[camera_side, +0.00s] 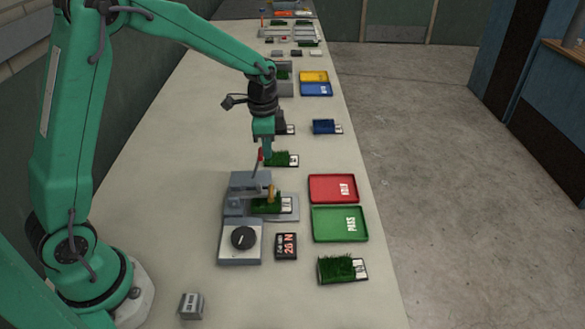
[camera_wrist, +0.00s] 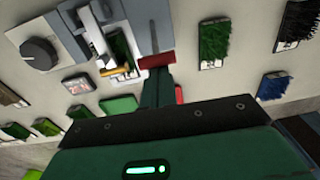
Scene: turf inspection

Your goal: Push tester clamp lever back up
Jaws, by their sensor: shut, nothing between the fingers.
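The grey tester (camera_side: 236,205) stands on the bench with a dial (camera_side: 243,238) at its front. A turf sample with a white label (camera_side: 286,204) lies in it, under a brass-coloured part (camera_side: 271,193). The clamp lever (camera_side: 255,171) rises from the tester's back, and its red grip is partly hidden by my gripper in the side view. My gripper (camera_side: 266,155) is shut, pointing down at the red grip. In the wrist view the red grip (camera_wrist: 157,61) lies across the tip of my gripper (camera_wrist: 157,72); I cannot tell if they touch.
A red tray (camera_side: 320,183) and a green tray (camera_side: 326,235) are right of the tester. A small display (camera_side: 286,240) sits in front. One turf sample (camera_side: 284,159) lies close behind the gripper; another (camera_side: 336,272) lies near the green tray. The bench's front left is mostly clear.

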